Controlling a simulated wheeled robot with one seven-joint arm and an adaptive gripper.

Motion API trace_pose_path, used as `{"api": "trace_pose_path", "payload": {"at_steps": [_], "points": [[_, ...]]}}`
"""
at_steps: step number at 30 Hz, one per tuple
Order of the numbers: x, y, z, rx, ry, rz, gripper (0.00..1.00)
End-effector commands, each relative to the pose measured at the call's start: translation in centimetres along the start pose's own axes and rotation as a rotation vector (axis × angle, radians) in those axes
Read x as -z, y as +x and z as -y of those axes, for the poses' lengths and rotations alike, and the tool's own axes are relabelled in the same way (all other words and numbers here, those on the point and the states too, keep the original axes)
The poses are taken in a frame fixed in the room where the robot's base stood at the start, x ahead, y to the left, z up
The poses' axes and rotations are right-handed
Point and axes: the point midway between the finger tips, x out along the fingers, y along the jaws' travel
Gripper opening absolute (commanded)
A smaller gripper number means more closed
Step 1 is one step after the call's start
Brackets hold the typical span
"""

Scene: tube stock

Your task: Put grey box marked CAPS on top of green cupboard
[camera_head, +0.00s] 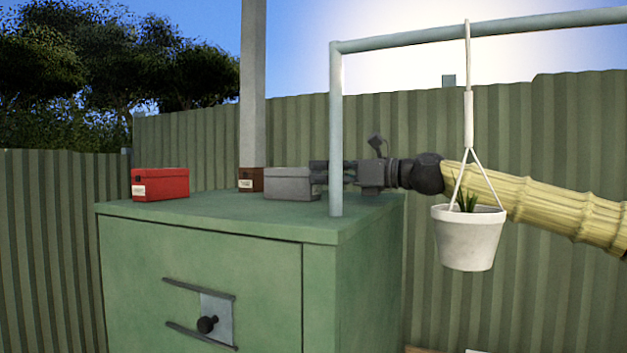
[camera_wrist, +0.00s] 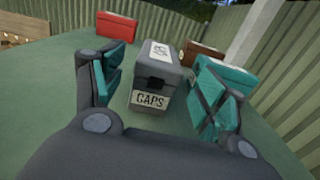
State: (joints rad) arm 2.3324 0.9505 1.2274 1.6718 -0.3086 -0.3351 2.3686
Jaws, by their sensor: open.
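The grey box marked CAPS (camera_head: 290,184) rests on top of the green cupboard (camera_head: 215,221). In the wrist view the grey box (camera_wrist: 155,75) stands between the two teal-padded fingers of my gripper (camera_wrist: 160,98), its CAPS label facing me. The fingers are open, with a gap on both sides of the box. In the head view my gripper (camera_head: 328,176) reaches in from the right, low over the cupboard top, with its fingertips at the box's right end. The cupboard top also shows as a green surface in the wrist view (camera_wrist: 55,95).
A red box (camera_head: 160,184) sits at the cupboard's left. A brown box (camera_head: 250,179) stands behind the grey one, near a post (camera_head: 253,90). A pipe frame (camera_head: 336,130) rises by the right front corner, and a white hanging pot (camera_head: 468,238) hangs in front of my arm.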

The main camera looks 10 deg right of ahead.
Motion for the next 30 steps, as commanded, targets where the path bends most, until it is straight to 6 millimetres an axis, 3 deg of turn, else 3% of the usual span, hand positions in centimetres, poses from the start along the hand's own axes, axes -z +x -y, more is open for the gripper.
{"api": "trace_pose_path", "payload": {"at_steps": [6,12,30], "points": [[0.1,-2.8,-0.1,0.0,-0.002,0.002,0.73],[0.0,-4.5,-0.1,-0.001,-0.001,0.0,0.73],[0.0,-5.1,-0.1,-0.001,0.001,0.0,0.73]]}}
